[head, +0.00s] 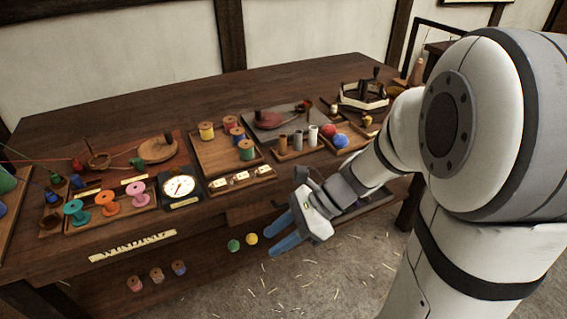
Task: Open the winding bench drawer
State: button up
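The winding bench (60,240) is a dark wooden table with a cream label reading WINDING on its front edge. A dark ledge (245,212) juts out a little below the bench top, left of my gripper; I cannot tell if it is the drawer front. A shallow dark-edged part with a greyish inside (375,203) shows behind my wrist, partly hidden by my arm; it may belong to the drawer. My gripper (268,244) is in front of the bench, below the top's edge. Its two blue fingers are apart, pointing left, with nothing seen between them. No handle is clearly visible.
The bench top holds a dial scale (179,187), a tray of spools (208,160), large colored spools (107,203), and red and blue balls (334,135). Below the top are green and yellow balls (252,239) and small spools (157,274). Straw-strewn floor (330,285) lies open in front.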

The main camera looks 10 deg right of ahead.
jog(key=w+d+f+m+t+y+b, duration=0.3)
jog(key=w+f+m+t+y+b, duration=0.25)
jog(key=w+f+m+b, duration=0.65)
jog(key=w+d+f+m+t+h+b, duration=0.1)
jog(key=w+d+f+m+t, duration=0.3)
jog(key=m, duration=0.4)
jog(key=w+d+f+m+t+h, duration=0.1)
jog(key=w+d+f+m+t, duration=0.1)
jog(key=d+f+m+t, duration=0.35)
jog(key=w+a+r+m+t+b, duration=0.1)
jog(key=w+a+r+m+b, duration=0.1)
jog(key=w, duration=0.4)
jog(key=shift+a+r, duration=0.65)
jog(key=shift+a, duration=0.1)
jog(key=shift+h, duration=0.25)
grip_shut()
